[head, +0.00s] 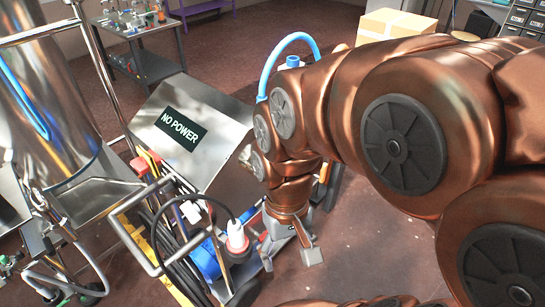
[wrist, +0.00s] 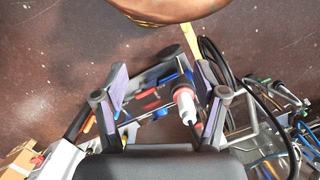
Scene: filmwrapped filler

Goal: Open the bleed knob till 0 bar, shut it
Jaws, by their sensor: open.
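My gripper (head: 290,259) points down on the right side of a wheeled machine, its two fingers spread with nothing between them in the head view. In the wrist view my gripper (wrist: 162,88) has its pads well apart. A red and white plug-like part with a black cable (head: 237,240) stands on the machine, left of my gripper; a similar red and white part (wrist: 184,100) shows near the right finger in the wrist view. I cannot pick out the bleed knob or read a pressure gauge in either view.
A shiny steel tank (head: 45,105) is at left. A grey workbench (head: 150,62) and a cardboard box (head: 395,25) stand behind.

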